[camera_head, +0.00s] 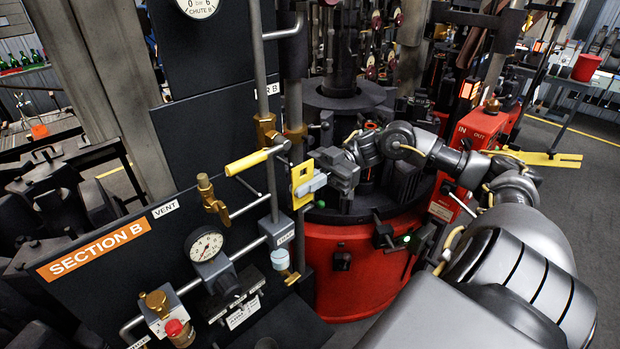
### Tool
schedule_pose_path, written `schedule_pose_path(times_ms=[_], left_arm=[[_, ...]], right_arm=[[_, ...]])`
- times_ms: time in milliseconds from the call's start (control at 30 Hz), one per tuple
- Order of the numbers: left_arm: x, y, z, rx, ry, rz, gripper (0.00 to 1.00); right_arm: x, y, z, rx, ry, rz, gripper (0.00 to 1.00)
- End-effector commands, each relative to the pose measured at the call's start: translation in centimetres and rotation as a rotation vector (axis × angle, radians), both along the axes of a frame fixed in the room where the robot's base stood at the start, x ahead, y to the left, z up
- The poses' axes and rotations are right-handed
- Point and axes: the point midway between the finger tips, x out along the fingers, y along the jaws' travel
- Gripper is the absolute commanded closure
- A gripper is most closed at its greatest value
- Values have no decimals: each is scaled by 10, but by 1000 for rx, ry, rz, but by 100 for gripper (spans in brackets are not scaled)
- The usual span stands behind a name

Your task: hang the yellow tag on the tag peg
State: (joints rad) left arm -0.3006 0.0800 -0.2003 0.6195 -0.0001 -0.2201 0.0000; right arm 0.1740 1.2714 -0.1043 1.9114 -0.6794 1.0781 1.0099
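The yellow tag (301,175) is upright, with a dark opening, beside the dark pipework of the Section B panel. My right gripper (325,172) reaches in from the right and is shut on the tag. It holds the tag just below and right of the yellow valve lever (255,160). The gripper hides part of the tag's right side. I cannot clearly make out the tag peg among the pipes and fittings. My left gripper is not in view.
The Section B panel (160,240) carries a gauge (206,245), brass valves and pipes close to the gripper. A red round base (350,270) stands behind the gripper. A red box (482,130) stands near my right arm. Open floor lies at the far right.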

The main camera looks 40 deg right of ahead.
Motion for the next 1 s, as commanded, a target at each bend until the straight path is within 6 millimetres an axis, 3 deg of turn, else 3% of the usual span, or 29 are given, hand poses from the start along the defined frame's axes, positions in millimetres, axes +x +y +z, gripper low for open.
schedule_pose_path(times_ms=[433, 1000], left_arm=[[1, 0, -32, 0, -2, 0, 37], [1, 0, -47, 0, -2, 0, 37]], right_arm=[[27, 0, -5, 0, -2, 1, 100], [54, -1, -7, -1, 0, 0, 100]])
